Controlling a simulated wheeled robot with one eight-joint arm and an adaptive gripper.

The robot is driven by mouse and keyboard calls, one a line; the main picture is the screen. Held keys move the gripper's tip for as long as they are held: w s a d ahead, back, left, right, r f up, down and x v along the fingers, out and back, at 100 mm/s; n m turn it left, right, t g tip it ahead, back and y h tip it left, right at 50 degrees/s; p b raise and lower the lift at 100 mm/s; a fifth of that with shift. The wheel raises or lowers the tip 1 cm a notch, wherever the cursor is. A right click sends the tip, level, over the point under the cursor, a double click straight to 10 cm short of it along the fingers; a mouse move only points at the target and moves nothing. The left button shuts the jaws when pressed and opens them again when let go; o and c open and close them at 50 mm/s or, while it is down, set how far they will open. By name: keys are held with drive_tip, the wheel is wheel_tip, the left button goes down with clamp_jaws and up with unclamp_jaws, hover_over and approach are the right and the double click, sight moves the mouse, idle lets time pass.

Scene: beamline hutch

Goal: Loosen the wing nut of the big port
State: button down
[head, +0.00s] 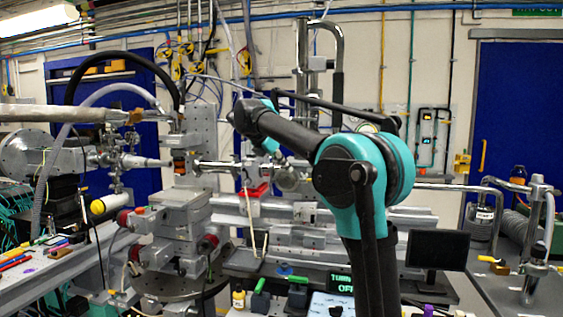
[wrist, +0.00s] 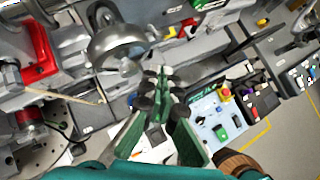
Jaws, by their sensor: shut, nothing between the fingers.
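My gripper (wrist: 162,78) is shut and empty in the wrist view, its fingertips in the middle of the picture. A rounded polished steel fitting (wrist: 118,45) lies just beyond the fingertips, up and to the left; I see a gap in the picture but cannot tell the depth. I cannot make out the wing nut or tell which port is the big one. In the head view, steel vacuum fittings (head: 225,169) sit on the beam pipe at mid-picture, partly covered by my arm.
A red bracket (wrist: 38,50) is at the left of the wrist view. A control box (wrist: 215,120) with several buttons is at lower right. In the head view, a dark monitor (head: 436,249) stands right of my arm, and a stage tower (head: 172,227) stands at the left.

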sight(304, 175)
drive_tip(key=w+d+f, duration=0.1)
drive_tip(key=d, duration=0.1)
drive_tip(key=w+d+f, duration=0.2)
drive_tip(key=w+d, duration=0.1)
drive_tip(key=shift+w+d, duration=0.1)
drive_tip(key=shift+d, duration=0.25)
